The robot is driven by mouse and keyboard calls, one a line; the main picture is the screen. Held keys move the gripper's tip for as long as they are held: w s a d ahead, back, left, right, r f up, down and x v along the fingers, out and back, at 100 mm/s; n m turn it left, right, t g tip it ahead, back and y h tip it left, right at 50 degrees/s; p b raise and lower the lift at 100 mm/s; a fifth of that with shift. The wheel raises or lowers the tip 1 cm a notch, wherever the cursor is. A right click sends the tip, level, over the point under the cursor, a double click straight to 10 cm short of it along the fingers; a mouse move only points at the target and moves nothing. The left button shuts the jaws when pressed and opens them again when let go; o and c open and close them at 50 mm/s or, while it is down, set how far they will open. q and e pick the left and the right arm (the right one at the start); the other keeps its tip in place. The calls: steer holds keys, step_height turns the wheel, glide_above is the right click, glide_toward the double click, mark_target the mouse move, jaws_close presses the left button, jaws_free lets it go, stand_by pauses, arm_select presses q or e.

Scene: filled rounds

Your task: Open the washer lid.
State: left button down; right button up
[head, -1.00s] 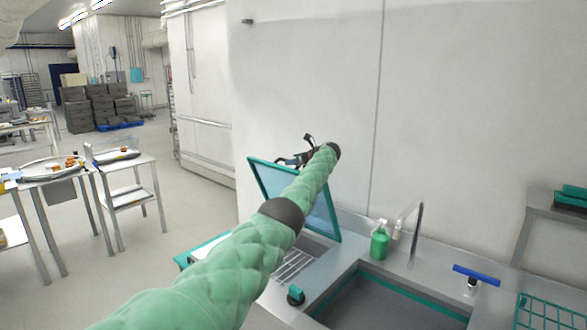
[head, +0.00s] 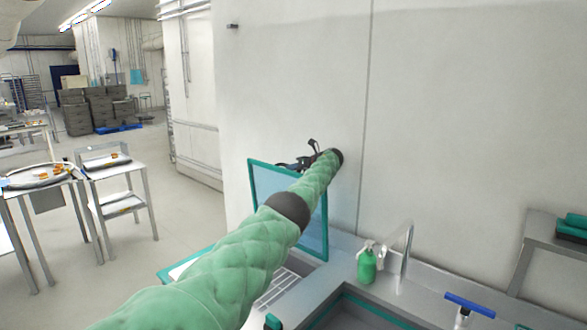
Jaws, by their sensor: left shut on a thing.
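The washer lid (head: 314,228), a teal-framed bluish panel, stands raised and nearly upright near the white wall. Below it is the washer (head: 283,285), with a light slatted surface and a teal rim. My left arm, in a green quilted sleeve, crosses in front of the lid and hides its middle. My left gripper (head: 290,165) is at the lid's top edge, shut on it. The fingertips are small and partly hidden by the lid and the arm. My right gripper is not in view.
A green soap bottle (head: 367,266) and a tap (head: 406,245) stand by the sink to the right of the washer. Steel tables with trays (head: 38,175) stand at the left, with open floor between.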

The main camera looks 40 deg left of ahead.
arm_select(q)
steer(key=shift+w+f, duration=0.15)
steer(key=shift+w, duration=0.35)
steer(key=c, duration=1.4)
jaws_free()
steer(key=shift+w, duration=0.1)
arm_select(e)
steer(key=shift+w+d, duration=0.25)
arm_select(q)
steer(key=shift+d, duration=0.15)
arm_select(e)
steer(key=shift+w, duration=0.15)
